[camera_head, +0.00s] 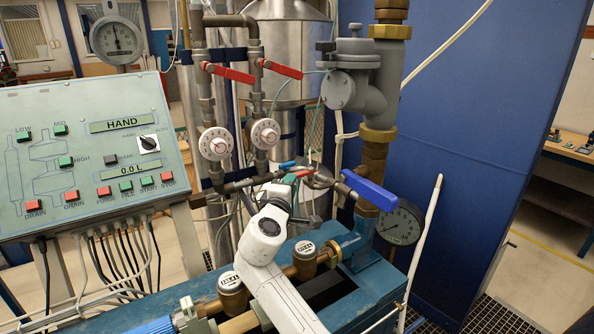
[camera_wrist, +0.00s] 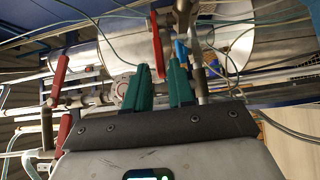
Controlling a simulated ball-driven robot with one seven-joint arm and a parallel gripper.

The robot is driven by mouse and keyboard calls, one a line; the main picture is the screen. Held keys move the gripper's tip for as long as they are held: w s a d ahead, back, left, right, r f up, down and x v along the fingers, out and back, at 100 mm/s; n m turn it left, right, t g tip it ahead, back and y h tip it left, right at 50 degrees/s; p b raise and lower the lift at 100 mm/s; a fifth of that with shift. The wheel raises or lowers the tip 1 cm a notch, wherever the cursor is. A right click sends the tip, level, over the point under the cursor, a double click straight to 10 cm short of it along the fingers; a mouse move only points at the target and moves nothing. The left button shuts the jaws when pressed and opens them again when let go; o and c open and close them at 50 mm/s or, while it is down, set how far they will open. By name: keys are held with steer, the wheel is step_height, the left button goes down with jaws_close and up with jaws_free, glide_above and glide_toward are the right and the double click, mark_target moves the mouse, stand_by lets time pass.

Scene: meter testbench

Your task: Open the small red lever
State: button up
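The small red lever (camera_head: 302,173) sits on the low pipework, in front of the metal tank and just beyond my gripper (camera_head: 289,187). In the wrist view the red lever (camera_wrist: 158,55) points down toward the gap between the two green fingers of my gripper (camera_wrist: 162,70), nearer the left fingertip. The fingers are apart, with a visible gap and nothing clamped. I cannot tell whether a finger touches the lever. In the head view my arm and gripper body hide the fingertips.
A small blue lever (camera_head: 287,164) is close beside the red one. A large blue handle (camera_head: 369,190) is to the right. Two longer red levers (camera_head: 228,72) (camera_head: 281,68) are higher up, above white dials (camera_head: 215,144). Brass meters (camera_head: 233,292) lie below, and a control panel (camera_head: 90,155) stands left.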

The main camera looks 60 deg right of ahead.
mark_target(301, 174)
steer(key=p+x, duration=0.1)
steer(key=x, duration=0.6)
steer(key=shift+d, duration=0.2)
jaws_close()
